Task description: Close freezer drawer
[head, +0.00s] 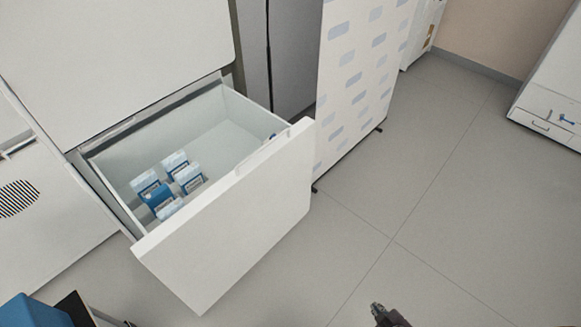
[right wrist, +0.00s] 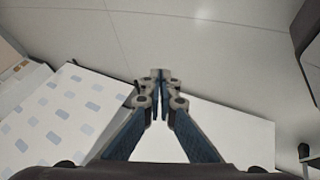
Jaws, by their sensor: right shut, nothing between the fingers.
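The freezer drawer is pulled out, and its white front panel (head: 235,225) faces the lower right in the head view. The drawer's pale inside (head: 215,125) holds several blue-and-white packs (head: 168,182). My right gripper (head: 383,312) is low in the head view, to the right of the drawer front and apart from it. In the right wrist view its two fingers (right wrist: 160,75) meet, empty. A white panel, seemingly the drawer front, shows behind them (right wrist: 230,132). My left gripper is not in view.
A white panel with pale blue blocks (head: 360,70) stands right behind the drawer; it also shows in the right wrist view (right wrist: 75,110). The grey floor (head: 455,200) to the right is clear. A white cabinet (head: 550,100) stands at the far right.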

